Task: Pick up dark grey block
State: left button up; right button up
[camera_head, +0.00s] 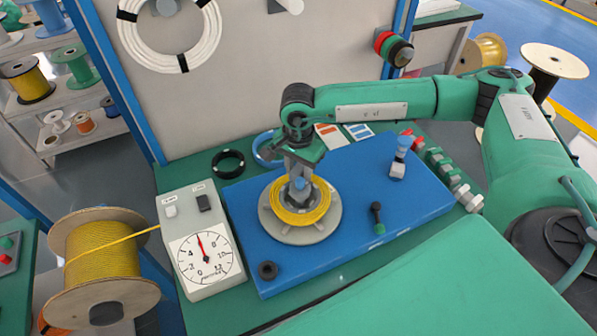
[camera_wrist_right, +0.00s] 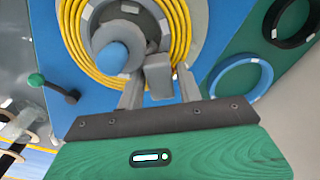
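A small dark grey block (camera_head: 203,203) sits on top of the white gauge box, beside a white block. In the right wrist view, a mid-grey block (camera_wrist_right: 158,75) shows between the fingers, beside the blue-capped post (camera_wrist_right: 112,57). My left gripper is not in view.
A yellow cable spool (camera_head: 100,250) stands left of the gauge box (camera_head: 205,248). A wall panel rises behind.

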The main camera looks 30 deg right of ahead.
grip_shut()
jog(key=shift+r, duration=0.15)
